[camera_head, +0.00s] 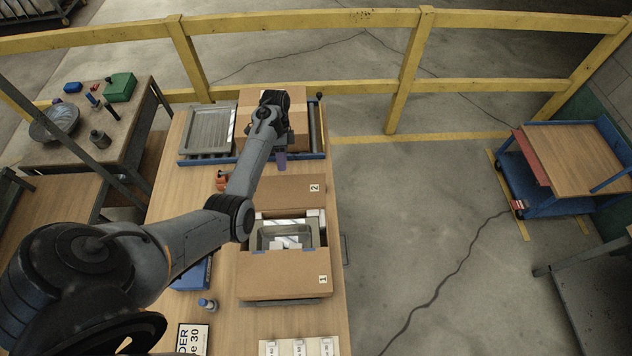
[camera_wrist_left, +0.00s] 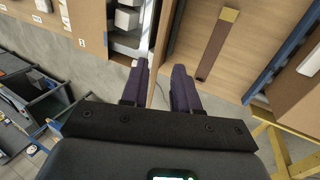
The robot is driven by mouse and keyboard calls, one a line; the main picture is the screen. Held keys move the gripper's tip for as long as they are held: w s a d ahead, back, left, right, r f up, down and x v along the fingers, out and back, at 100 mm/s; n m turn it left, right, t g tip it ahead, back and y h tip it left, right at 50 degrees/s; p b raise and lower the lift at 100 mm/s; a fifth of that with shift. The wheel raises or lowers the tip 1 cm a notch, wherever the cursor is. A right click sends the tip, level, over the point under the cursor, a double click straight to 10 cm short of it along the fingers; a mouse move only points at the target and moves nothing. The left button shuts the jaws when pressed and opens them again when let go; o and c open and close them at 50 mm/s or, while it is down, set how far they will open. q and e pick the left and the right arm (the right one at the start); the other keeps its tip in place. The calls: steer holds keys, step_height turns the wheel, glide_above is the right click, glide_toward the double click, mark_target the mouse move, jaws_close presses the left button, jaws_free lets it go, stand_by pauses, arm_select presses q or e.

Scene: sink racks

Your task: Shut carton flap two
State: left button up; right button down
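The open carton (camera_head: 262,287) stands on the wooden bench with grey trays and white pieces inside. Its flap two (camera_head: 288,188), labelled 2, stands open at the far side; flap one (camera_head: 285,285), labelled 1, is open at the near side. My left gripper (camera_head: 281,160) is just beyond the far edge of flap two, fingers pointing down. In the left wrist view its dark purple fingers (camera_wrist_left: 162,75) are apart, and a thin cardboard edge shows between them. I cannot tell whether they touch it. My right gripper is out of view.
A closed carton (camera_head: 298,120) and a grey tray (camera_head: 208,128) sit on the blue-edged rack (camera_head: 317,142) behind. A blue-capped bottle (camera_head: 207,304) stands left of the open carton.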

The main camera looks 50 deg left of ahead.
mark_target(285, 185)
arm_select(q)
steer(key=x, duration=1)
steer(key=shift+d+f, duration=0.2)
steer(key=shift+f, duration=0.1)
jaws_close()
stand_by(1.1)
